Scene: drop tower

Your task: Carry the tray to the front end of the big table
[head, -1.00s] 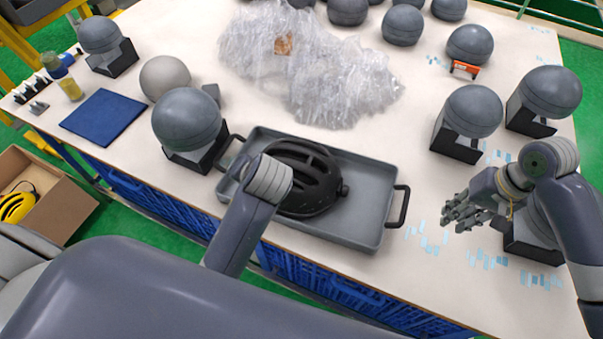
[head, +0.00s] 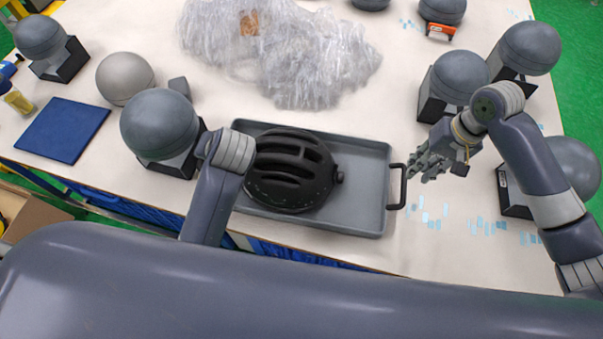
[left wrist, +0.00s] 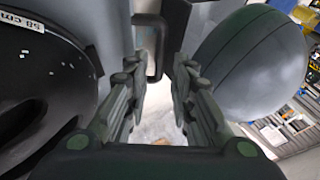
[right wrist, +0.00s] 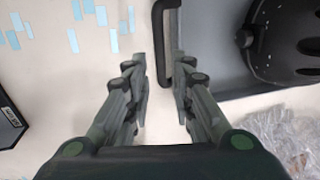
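The grey tray (head: 362,190) lies on the big table (head: 425,255) and holds a black helmet (head: 292,170). My right gripper (head: 428,165) is open and empty beside the tray's right black handle (head: 397,186). In the right wrist view that handle (right wrist: 166,45) lies just ahead of the open fingertips (right wrist: 161,78). In the head view my left arm hides my left gripper and the tray's left handle. In the left wrist view my left gripper (left wrist: 157,80) is open, with a black handle (left wrist: 150,45) ahead between the fingertips.
A dark sphere on a black stand (head: 160,125) is close to the tray's left end. More spheres on stands (head: 455,78) are at the right. Crumpled clear plastic (head: 310,60) lies behind the tray. A blue mat (head: 62,128) lies at the left. Blue marks (head: 487,227) dot the right side.

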